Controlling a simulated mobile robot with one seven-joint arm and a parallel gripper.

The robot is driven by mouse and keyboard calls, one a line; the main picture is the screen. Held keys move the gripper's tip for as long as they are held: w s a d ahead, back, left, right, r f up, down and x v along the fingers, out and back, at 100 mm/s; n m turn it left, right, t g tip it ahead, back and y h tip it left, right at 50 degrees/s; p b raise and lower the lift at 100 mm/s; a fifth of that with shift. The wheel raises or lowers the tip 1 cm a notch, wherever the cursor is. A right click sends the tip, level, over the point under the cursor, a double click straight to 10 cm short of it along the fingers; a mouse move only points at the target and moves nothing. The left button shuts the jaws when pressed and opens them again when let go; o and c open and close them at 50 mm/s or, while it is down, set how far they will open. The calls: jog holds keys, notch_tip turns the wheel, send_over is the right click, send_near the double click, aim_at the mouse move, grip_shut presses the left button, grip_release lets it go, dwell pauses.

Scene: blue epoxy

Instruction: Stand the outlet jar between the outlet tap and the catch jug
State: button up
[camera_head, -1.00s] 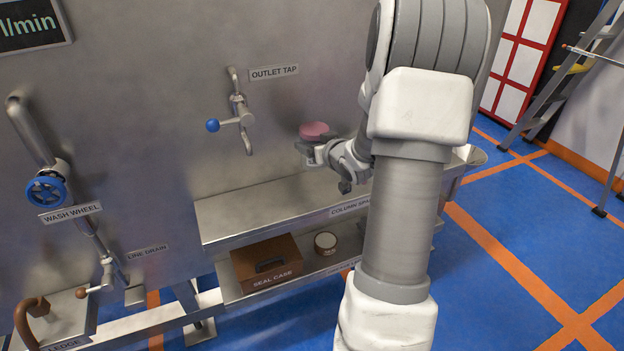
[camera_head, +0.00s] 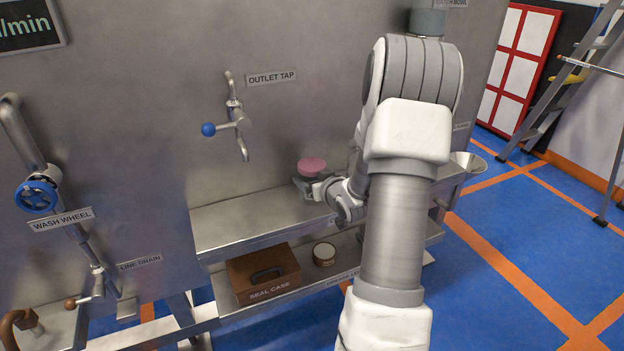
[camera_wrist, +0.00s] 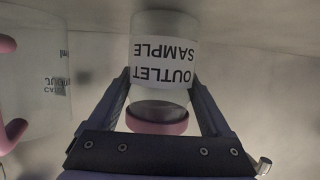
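The outlet jar (camera_head: 311,166) shows its pink lid at my gripper, right of the outlet tap (camera_head: 236,120). In the wrist view the jar (camera_wrist: 163,65) appears upside down, its label reading OUTLET SAMPLE. My gripper (camera_head: 309,186) has one finger on each side of the jar, seemingly pressed against it; both fingers (camera_wrist: 161,80) show in the wrist view. The jar is low over or on the steel shelf; I cannot tell whether its base touches. The catch jug (camera_wrist: 35,85), clear with a pink handle, stands left of the jar in the wrist view. My arm largely hides it in the head view.
The steel shelf (camera_head: 245,222) is bare below the tap. A brown seal case (camera_head: 263,275) and a small round tin (camera_head: 324,254) sit on the lower shelf. The wash wheel (camera_head: 37,195) is at the left. A metal bowl (camera_head: 468,162) is right of my arm.

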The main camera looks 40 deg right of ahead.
jog(key=shift+o, duration=1.1)
jog(key=shift+r, duration=0.25)
jog(key=p+v, duration=0.2)
jog(key=v, duration=1)
